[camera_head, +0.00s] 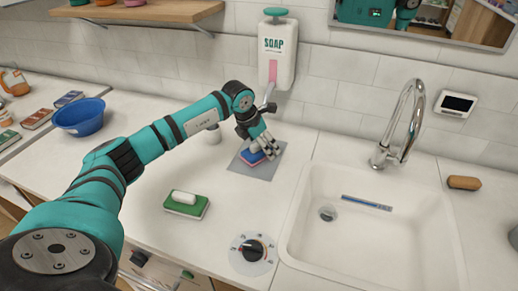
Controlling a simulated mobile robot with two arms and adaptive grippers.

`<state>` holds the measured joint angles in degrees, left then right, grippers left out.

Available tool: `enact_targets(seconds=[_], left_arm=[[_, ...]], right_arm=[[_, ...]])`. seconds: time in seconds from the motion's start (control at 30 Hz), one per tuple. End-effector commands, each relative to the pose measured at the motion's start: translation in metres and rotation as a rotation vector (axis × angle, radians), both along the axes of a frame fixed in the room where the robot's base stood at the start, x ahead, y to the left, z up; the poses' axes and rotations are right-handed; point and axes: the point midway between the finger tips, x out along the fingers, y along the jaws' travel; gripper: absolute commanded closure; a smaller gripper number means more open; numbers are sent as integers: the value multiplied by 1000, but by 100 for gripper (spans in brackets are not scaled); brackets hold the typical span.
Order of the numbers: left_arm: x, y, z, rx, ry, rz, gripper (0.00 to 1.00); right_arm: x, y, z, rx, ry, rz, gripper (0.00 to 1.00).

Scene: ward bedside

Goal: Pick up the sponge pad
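My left gripper (264,149) reaches down over a small blue pad with a reddish edge (253,158), which looks like a sponge. The pad is on a grey mat (262,170) on the white counter. The fingers are at the pad's top and right side and hide part of it; I cannot tell whether they grip it. Another pad, green with a white piece on top (185,199), lies on the counter nearer to me, clear of the gripper. My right gripper is not in view.
A soap dispenser (277,52) hangs on the wall behind the gripper. To the right are a white sink (385,250) and a tap (405,120). A dial (252,249) is at the counter's front. A blue bowl (80,118) stands at the left.

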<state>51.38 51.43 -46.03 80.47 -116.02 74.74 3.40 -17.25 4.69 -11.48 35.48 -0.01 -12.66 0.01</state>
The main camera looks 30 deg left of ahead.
Motion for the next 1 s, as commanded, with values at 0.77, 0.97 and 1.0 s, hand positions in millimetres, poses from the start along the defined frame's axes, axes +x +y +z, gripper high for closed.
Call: enact_targets(seconds=[0.77,0.97,1.0], left_arm=[[1,1,0,0,-2,1,77],[1,1,1,0,-2,1,78],[1,1,3,0,-3,1,78]], right_arm=[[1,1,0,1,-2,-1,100],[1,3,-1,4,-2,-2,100],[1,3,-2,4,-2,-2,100]])
